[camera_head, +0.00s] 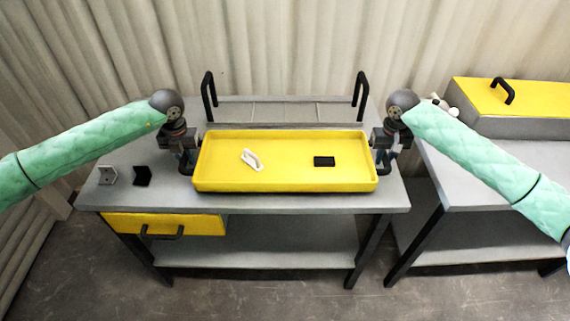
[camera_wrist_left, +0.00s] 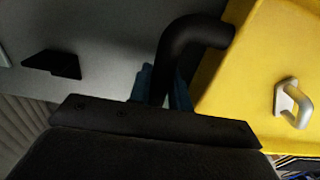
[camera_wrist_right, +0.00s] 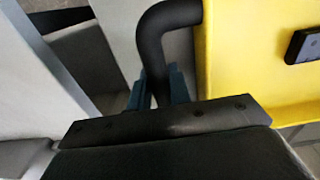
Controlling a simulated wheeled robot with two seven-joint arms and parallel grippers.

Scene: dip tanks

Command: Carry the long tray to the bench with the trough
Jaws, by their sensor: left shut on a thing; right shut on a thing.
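The long yellow tray (camera_head: 285,182) is level at the front of the grey bench, in the middle of the head view. A white handle-shaped piece (camera_head: 251,160) and a black block (camera_head: 324,161) lie in it. My left gripper (camera_head: 187,160) is shut on the tray's black left handle (camera_wrist_left: 180,60). My right gripper (camera_head: 384,158) is shut on its black right handle (camera_wrist_right: 160,40). Whether the tray touches the bench top is hard to tell. No trough is clearly recognisable; a grey unit with a yellow lid (camera_head: 530,97) stands on the right bench (camera_head: 480,180).
The near bench (camera_head: 300,203) has a yellow drawer (camera_head: 190,224) and a lower shelf. A grey rack with two upright black handles (camera_head: 290,110) stands behind the tray. Two small brackets, grey (camera_head: 107,175) and black (camera_head: 141,175), lie to the left. A gap separates the benches.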

